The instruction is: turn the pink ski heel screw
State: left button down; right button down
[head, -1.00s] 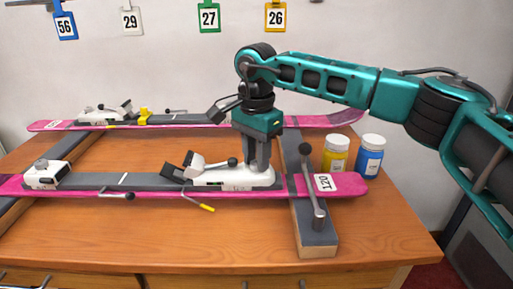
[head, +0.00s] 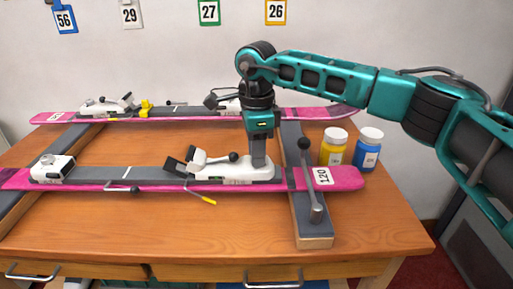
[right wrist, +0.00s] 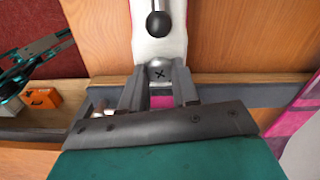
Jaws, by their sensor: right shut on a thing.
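The near pink ski (head: 345,178), tagged 120, lies across the bench with a white heel piece (head: 225,170) and a black-knobbed lever. My right gripper (head: 259,160) points straight down at the right end of this heel piece. In the right wrist view its two fingers (right wrist: 158,88) are shut on the heel screw (right wrist: 159,73), a grey round head with a dark cross, one finger on each side. The screw is hidden by the fingers in the head view. My left gripper (right wrist: 58,45) shows small at the left of the right wrist view, away from the ski.
A second pink ski (head: 310,114) lies behind. A grey support bar (head: 311,228) with a black-knobbed clamp lever (head: 310,180) stands just right of my gripper. Yellow (head: 333,148) and blue (head: 367,150) jars are farther right. The bench front is clear.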

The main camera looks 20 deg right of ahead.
pick_arm(q)
jog(key=shift+w+a, duration=0.1)
dwell(0.3)
jog(key=shift+w+r, duration=0.15)
pick_arm(e)
jog(key=c, duration=0.8)
grip_release()
jog(key=shift+r, duration=0.15)
pick_arm(q)
jog(key=shift+s+a+r+p, duration=0.1)
jog(key=shift+s+a+p, duration=0.25)
jog(key=shift+p, duration=0.35)
pick_arm(e)
notch_tip(320, 180, up, 13)
jog(key=shift+f, duration=0.15)
pick_arm(q)
jog(key=shift+d+r, duration=0.1)
